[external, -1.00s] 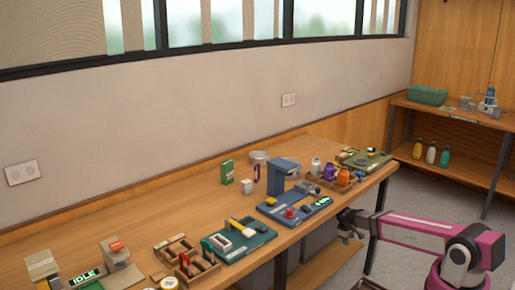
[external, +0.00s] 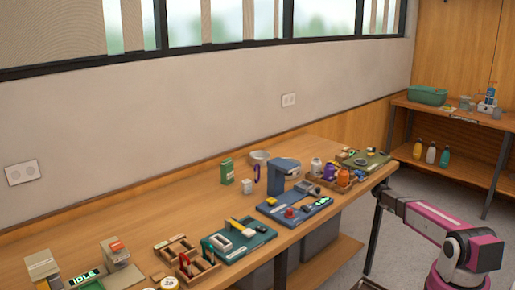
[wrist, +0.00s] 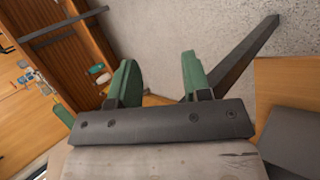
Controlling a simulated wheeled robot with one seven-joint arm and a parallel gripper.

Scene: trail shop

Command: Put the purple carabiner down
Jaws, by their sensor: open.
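The purple carabiner (external: 257,173) is a small upright loop towards the back of the long wooden bench, next to a small white object (external: 247,186). Whether it hangs from something or leans there is too small to tell. My gripper (external: 380,192) is off the bench's right end, well apart from the carabiner. In the wrist view my gripper (wrist: 158,78) has its two green fingers wide apart with nothing between them. The carabiner does not show in the wrist view.
The bench (external: 120,220) holds a blue stand (external: 284,175), a teal tray (external: 238,240), a wooden divided tray (external: 190,262) and a crate of bottles (external: 343,184). A shelf unit (external: 455,115) stands at the back right. Grey floor is clear beside my arm.

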